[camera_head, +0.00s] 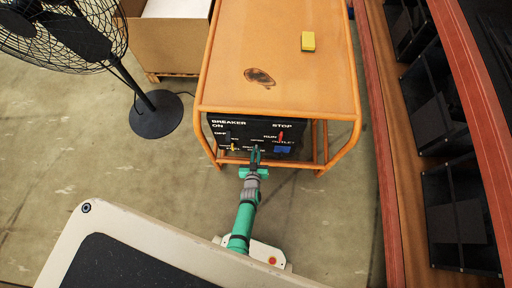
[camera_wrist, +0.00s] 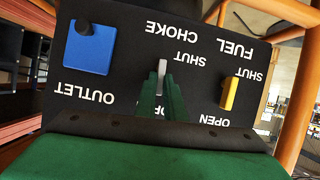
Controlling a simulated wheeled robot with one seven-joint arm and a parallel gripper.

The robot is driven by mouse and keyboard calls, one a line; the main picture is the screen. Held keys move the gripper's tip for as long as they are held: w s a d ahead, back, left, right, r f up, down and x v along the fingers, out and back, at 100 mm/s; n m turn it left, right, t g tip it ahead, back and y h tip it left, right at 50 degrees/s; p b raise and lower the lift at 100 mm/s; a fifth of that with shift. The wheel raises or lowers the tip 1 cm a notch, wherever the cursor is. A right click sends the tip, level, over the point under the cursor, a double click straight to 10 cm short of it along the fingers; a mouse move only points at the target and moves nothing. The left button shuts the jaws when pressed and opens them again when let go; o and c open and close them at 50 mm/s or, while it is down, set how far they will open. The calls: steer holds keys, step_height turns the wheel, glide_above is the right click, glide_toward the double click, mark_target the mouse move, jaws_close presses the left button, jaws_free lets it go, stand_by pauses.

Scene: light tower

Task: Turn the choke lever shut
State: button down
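The choke lever (camera_wrist: 161,68) is a small pale grey lever on the black control panel (camera_wrist: 125,75). The wrist view shows the panel upside down, with CHOKE and SHUT lettered above and right of the lever. The lever stands roughly upright in that picture. My gripper (camera_head: 256,151) is at the panel's lower middle. Its green fingers (camera_wrist: 162,88) are close together at the lever, which shows between or just beyond their tips. Contact cannot be made out. Lettering below the lever is partly hidden by the fingers.
The yellow fuel lever (camera_wrist: 229,93) and blue outlet (camera_wrist: 88,47) flank the choke. A red lever (camera_head: 281,136) is higher on the panel. The orange generator frame (camera_head: 345,145) surrounds it. A fan (camera_head: 155,115) and cardboard box (camera_head: 165,45) stand left; a red-edged shelf (camera_head: 385,150) stands right.

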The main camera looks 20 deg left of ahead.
stand_by(0.6)
steer(key=shift+s+a+f+n+t+h, duration=0.15)
steer(key=shift+a+f+n+t+h, duration=0.25)
steer(key=shift+n+h, duration=0.65)
steer(key=shift+s+a+f+n+t+h, duration=0.15)
steer(key=shift+a+n+t+h, duration=0.25)
steer(key=shift+n, duration=1.3)
steer(key=shift+s+a+f+n+t+h, duration=0.1)
steer(key=shift+a+f+n+t+h, duration=0.2)
steer(key=shift+n+t+h, duration=0.7)
steer(key=shift+n+g, duration=0.3)
steer(key=shift+n, duration=0.45)
steer(key=c, duration=1.8)
jaws_free()
steer(key=shift+w, duration=0.1)
steer(key=shift+c, duration=0.2)
steer(key=shift+a, duration=0.1)
steer(key=shift+s, duration=0.2)
